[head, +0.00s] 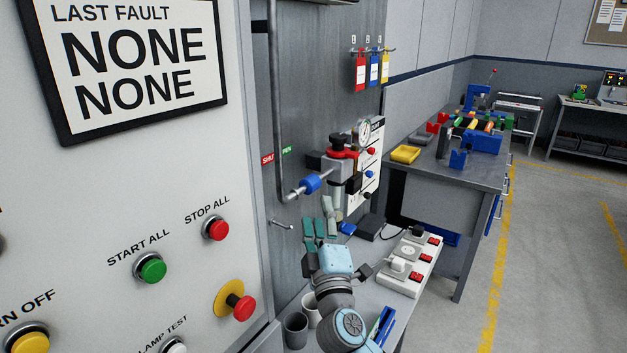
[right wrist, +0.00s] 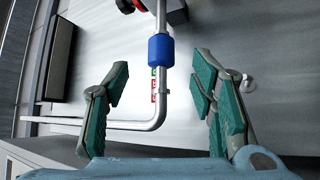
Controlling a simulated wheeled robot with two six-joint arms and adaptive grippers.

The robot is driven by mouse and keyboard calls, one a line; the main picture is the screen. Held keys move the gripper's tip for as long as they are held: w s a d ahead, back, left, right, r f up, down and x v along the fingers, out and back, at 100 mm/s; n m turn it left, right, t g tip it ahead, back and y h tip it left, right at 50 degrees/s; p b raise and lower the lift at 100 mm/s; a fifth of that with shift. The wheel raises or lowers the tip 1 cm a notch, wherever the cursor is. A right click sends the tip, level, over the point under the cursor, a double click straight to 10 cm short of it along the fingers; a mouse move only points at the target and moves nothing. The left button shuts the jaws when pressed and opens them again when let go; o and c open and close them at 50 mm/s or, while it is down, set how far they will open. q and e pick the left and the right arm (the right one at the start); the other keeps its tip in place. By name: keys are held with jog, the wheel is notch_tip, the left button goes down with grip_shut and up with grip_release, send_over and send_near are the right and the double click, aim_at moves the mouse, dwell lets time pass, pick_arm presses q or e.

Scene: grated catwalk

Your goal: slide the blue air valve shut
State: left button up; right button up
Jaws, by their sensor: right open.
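The blue air valve is a blue sleeve (head: 312,184) on a grey pipe (head: 291,194), beside the regulator block with the round gauge (head: 364,132). On the wall behind are a red SHUT label (head: 267,159) and a green OPEN label (head: 287,150). In the right wrist view the sleeve (right wrist: 161,48) is nearer the green label (right wrist: 154,71) than the red one (right wrist: 154,97). My right gripper (head: 320,228) is open and empty, below the sleeve and apart from it. Its teal-padded fingers (right wrist: 161,88) appear either side of the pipe in the wrist view. My left gripper is not in view.
A wall hook (head: 281,225) sticks out left of my right gripper. A control panel (head: 120,200) with push buttons fills the left.

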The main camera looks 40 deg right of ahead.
aim_at(305, 192)
jog(key=p+x, duration=0.1)
jog(key=x, duration=0.9)
jog(key=shift+w+d, duration=0.1)
jog(key=shift+w, duration=0.05)
jog(key=shift+c, duration=0.2)
jog(key=c, duration=1.1)
jog(key=a, duration=0.1)
jog(key=s+a, duration=0.1)
jog(key=a, duration=0.1)
jog(key=shift+f+p, duration=0.1)
jog(key=shift+p, duration=0.25)
jog(key=shift+c, duration=0.2)
jog(key=shift+f, duration=0.1)
jog(key=o, duration=1)
jog(key=shift+o, duration=0.9)
jog(key=shift+a, duration=0.2)
